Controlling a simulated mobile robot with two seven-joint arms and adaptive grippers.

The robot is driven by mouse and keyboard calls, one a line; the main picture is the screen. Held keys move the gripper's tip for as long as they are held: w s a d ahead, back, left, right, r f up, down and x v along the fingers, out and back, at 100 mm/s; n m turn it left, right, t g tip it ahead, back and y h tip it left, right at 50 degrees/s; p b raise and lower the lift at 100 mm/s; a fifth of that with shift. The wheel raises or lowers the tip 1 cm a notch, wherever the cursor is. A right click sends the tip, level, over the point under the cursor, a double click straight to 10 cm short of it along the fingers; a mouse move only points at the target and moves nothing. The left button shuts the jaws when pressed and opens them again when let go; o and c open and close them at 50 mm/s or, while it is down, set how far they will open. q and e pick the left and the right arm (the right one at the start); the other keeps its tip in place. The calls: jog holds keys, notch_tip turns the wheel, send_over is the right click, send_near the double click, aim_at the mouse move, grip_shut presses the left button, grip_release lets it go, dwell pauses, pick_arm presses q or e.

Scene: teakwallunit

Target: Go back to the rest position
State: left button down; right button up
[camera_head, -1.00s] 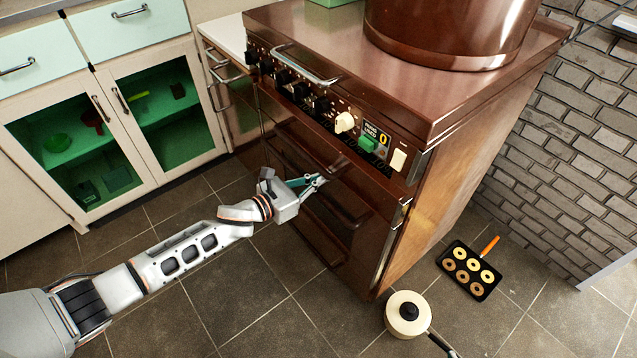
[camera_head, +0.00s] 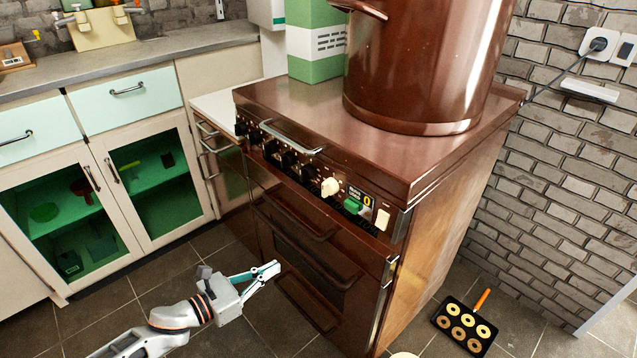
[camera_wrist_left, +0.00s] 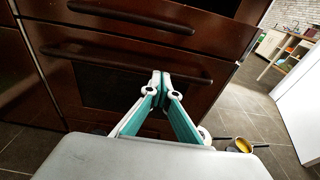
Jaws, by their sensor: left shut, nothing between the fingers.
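My left gripper (camera_head: 274,270) is shut and empty in front of the lower part of the brown stove (camera_head: 330,270). In the left wrist view its teal fingers (camera_wrist_left: 160,78) meet at the tips, with the stove's dark front and bar handles behind them. I cannot tell from these views how wide the gap to the stove front is. My right gripper is in neither view.
A large brown pot (camera_head: 415,70) and a green and white box (camera_head: 316,45) stand on the stove. A donut pan (camera_head: 463,328) lies on the tiled floor at the right. Cabinets with glass doors (camera_head: 150,185) stand at the left.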

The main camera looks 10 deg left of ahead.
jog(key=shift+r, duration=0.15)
pick_arm(q)
jog(key=s+d+r+n+t+y+p, duration=0.1)
jog(key=s+r+n+y+p, duration=0.25)
jog(key=n, duration=0.55)
jog(key=s+d+r+n+t+p, duration=0.1)
jog(key=s+r+n+p, duration=0.1)
jog(key=s+n+p, duration=0.4)
jog(key=s+f+n+g+y+p, duration=0.1)
jog(key=s+n+g+y+p, duration=0.1)
jog(key=s+n, duration=0.9)
jog(key=s+a+f+n+g+y+p, duration=0.1)
jog(key=s+n+g+y+p, duration=0.1)
jog(key=s+n, duration=1)
jog(key=shift+a+f+n+g+p, duration=0.35)
jog(key=shift+n+p, duration=0.2)
jog(key=shift+n, duration=0.15)
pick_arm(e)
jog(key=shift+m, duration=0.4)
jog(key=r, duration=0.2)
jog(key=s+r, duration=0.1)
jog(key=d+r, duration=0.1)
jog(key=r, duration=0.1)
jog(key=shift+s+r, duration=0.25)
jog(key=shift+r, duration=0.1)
